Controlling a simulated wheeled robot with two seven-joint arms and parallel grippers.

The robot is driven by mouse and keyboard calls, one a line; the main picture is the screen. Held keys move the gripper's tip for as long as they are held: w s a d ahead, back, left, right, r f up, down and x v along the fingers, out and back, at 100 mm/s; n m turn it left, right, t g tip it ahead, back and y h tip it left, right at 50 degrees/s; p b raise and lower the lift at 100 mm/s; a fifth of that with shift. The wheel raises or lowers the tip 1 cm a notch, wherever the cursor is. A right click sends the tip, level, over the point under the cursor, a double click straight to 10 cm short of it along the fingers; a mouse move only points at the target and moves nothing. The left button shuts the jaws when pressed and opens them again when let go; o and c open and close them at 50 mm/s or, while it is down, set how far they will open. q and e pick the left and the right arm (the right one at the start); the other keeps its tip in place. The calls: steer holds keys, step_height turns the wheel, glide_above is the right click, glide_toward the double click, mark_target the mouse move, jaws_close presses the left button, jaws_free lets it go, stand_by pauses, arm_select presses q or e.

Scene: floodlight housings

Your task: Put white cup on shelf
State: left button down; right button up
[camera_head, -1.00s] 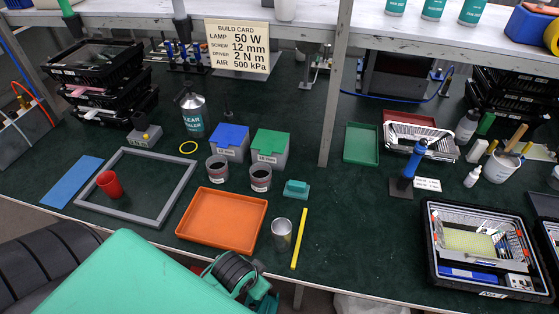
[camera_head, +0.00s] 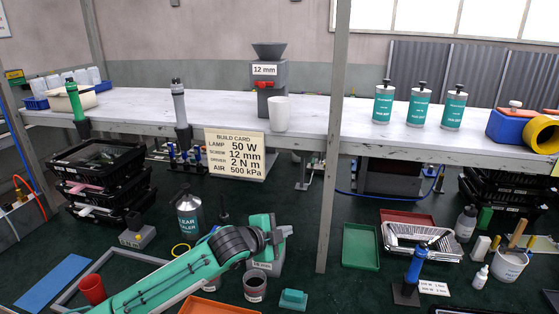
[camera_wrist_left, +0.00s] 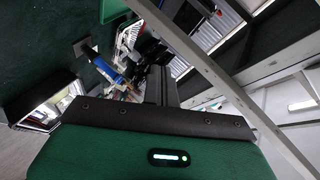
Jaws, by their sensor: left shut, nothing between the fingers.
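The white cup (camera_head: 279,114) stands upright on the white shelf (camera_head: 330,124), just in front of the grey hopper unit. My left gripper (camera_head: 286,232) is below the shelf edge, over the green bench, apart from the cup. It is shut and empty. In the left wrist view dark gripper parts (camera_wrist_left: 155,62) show, but the cup cannot be made out there. My right gripper is not in view.
The grey hopper unit (camera_head: 268,82) labelled 12 mm stands behind the cup. A shelf post (camera_head: 333,150) rises right of my left gripper. The build card (camera_head: 235,153) hangs at the shelf's front edge. Teal bottles (camera_head: 419,105) stand further right. The shelf between post and bottles is clear.

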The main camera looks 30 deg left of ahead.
mark_target(281, 124)
arm_select(q)
steer(key=w+a+r+m+t, duration=0.1)
steer(key=w+a+r+m, duration=0.15)
steer(key=r, duration=0.55)
steer(key=w+a+r+m+t+h, duration=0.1)
steer(key=a+r+t, duration=0.1)
steer(key=a+r, duration=0.35)
steer(key=w+a+r+m+t, duration=0.1)
steer(key=w+r+m, duration=0.1)
steer(key=r, duration=0.8)
steer(key=p+x, duration=0.2)
steer(key=x, duration=0.1)
steer(key=a+p+x, duration=0.1)
steer(key=p+x, duration=0.1)
steer(key=x, duration=0.1)
steer(key=p+x, duration=0.2)
steer(key=x, duration=0.2)
steer(key=shift+w+a+f, duration=0.1)
steer(key=shift+w+a, duration=0.2)
steer(key=shift+a, duration=0.1)
steer(key=shift+w+a+f+p, duration=0.1)
steer(key=shift+w+a+p, duration=0.15)
steer(key=shift+a, duration=0.2)
steer(key=shift+w+a+f+p, duration=0.1)
steer(key=shift+a+p, duration=0.25)
steer(key=shift+a, duration=0.1)
steer(key=shift+d, duration=0.1)
steer(key=shift+w+r, duration=0.1)
